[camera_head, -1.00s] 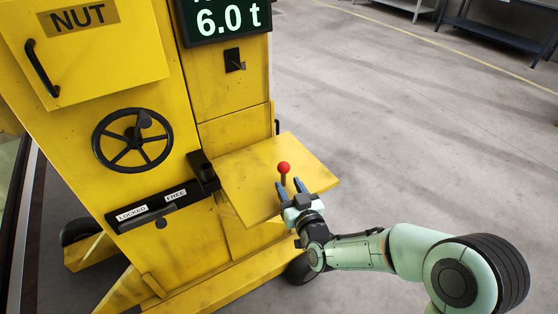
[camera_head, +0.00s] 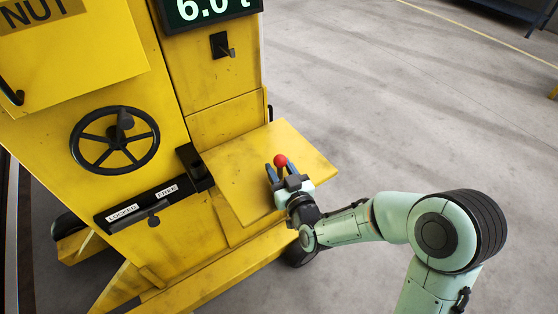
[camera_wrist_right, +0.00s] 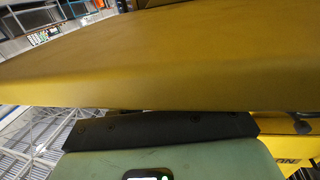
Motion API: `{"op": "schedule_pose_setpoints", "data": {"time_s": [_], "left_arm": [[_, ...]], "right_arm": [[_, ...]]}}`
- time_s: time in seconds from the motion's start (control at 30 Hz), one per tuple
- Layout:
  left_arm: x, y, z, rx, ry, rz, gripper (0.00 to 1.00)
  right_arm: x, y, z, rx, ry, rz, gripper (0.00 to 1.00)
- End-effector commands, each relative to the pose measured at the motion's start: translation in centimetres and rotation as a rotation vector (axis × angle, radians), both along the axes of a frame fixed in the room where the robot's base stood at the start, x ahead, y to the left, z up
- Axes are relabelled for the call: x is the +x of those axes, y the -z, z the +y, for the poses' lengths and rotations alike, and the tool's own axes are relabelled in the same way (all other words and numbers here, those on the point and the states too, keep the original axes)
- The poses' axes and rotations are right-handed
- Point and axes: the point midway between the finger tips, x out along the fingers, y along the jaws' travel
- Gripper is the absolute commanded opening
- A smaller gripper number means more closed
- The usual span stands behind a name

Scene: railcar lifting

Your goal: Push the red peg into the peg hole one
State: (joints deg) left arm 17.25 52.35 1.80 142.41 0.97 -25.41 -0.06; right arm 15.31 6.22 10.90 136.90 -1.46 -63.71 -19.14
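The red peg (camera_head: 280,160) has a red ball top and stands on the yellow shelf (camera_head: 300,145) of the yellow machine. My right gripper (camera_head: 281,171) is at the peg, with one dark finger on each side of it. The fingers are apart, and I see no clear contact with the peg. The peg's lower shaft is hidden by the gripper. The right wrist view shows a yellow-brown surface close up, but neither peg nor fingertips. I cannot make out which opening is peg hole one. My left gripper is out of view.
The machine front (camera_head: 215,130) carries a black handwheel (camera_head: 115,140) and a black strip (camera_head: 145,205) labelled LOCKED and FREE, with a dark knob below. A black block (camera_head: 193,167) sits beside the shelf. Open concrete floor (camera_head: 400,120) lies to the right.

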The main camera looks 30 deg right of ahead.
Motion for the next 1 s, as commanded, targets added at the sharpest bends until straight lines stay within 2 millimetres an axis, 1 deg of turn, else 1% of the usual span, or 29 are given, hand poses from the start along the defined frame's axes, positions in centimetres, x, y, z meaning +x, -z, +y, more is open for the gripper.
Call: {"op": "schedule_pose_setpoints", "data": {"time_s": [0.03,0.07,0.1,0.13,0.17,0.47,0.57,0.67,0.77,0.87,0.97,1.0], "left_arm": [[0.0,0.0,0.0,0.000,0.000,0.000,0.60],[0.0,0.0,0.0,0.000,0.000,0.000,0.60],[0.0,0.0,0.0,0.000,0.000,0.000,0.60],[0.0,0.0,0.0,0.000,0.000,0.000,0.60],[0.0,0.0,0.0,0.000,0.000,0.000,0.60],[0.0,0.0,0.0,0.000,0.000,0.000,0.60],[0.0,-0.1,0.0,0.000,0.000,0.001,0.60],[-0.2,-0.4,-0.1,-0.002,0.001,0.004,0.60],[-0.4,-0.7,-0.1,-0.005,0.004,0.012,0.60],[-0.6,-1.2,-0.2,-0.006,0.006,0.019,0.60],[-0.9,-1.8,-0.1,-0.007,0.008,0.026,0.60],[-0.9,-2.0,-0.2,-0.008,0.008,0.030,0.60]], "right_arm": [[0.0,0.0,0.0,0.000,0.000,0.000,0.37],[0.0,0.0,0.0,0.000,0.000,0.000,0.27],[0.0,0.0,0.0,0.000,0.000,0.000,0.14],[0.0,0.0,0.0,0.000,0.000,0.000,0.04],[0.0,0.0,0.0,0.000,0.000,0.000,0.00],[0.0,-0.1,0.0,0.000,0.000,-0.001,0.00],[0.0,-0.5,0.0,0.000,0.000,-0.002,0.00],[0.0,-1.3,0.0,-0.001,0.000,-0.003,0.00],[0.0,-2.9,0.0,-0.002,0.000,-0.005,0.00],[0.0,-5.2,0.0,-0.002,0.000,-0.009,0.00],[0.0,-8.1,0.0,-0.002,0.000,-0.010,0.00],[0.0,-9.4,0.0,-0.002,0.000,-0.011,0.00]]}}
